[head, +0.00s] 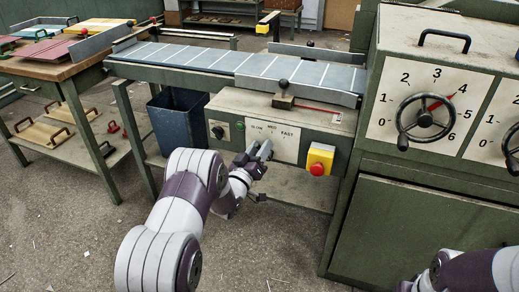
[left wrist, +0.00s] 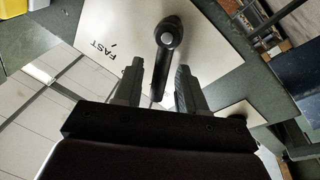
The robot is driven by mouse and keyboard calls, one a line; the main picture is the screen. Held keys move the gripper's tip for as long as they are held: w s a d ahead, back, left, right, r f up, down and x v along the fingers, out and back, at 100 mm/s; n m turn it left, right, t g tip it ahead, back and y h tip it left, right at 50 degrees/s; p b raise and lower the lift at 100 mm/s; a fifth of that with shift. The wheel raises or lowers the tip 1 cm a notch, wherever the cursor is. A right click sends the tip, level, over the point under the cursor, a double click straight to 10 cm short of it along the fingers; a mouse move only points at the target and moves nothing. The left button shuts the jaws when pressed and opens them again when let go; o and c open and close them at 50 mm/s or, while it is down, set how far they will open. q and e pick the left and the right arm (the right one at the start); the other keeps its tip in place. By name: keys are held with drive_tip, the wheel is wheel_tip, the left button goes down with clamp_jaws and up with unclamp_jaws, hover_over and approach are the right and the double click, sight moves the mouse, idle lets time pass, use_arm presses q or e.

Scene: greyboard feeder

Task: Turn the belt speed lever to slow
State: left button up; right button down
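The belt speed lever (left wrist: 166,50) is black with a round hub, mounted on a pale label plate (left wrist: 205,45). In the head view the plate (head: 287,148) reads SLOW, MED and FAST from left to right. My left gripper (head: 262,148) is in front of the plate and hides the lever there. In the left wrist view the gripper (left wrist: 156,88) is open, with the lever's handle end between its fingers and gaps on both sides. The FAST mark lies left of the lever in that view. I cannot tell which mark the lever points at. My right gripper is out of view.
A yellow box with a red button (head: 319,162) is right of the plate. A dark knob (head: 217,131) and green button (head: 240,126) are left of it. The belt (head: 220,60) runs above. A blue bin (head: 178,120) and a handwheel cabinet (head: 430,120) flank the feeder.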

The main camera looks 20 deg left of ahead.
use_arm(q)
drive_tip(key=p+v, duration=0.3)
drive_tip(key=v, duration=0.9)
drive_tip(key=shift+s, duration=0.3)
drive_tip(key=shift+a+f, duration=0.1)
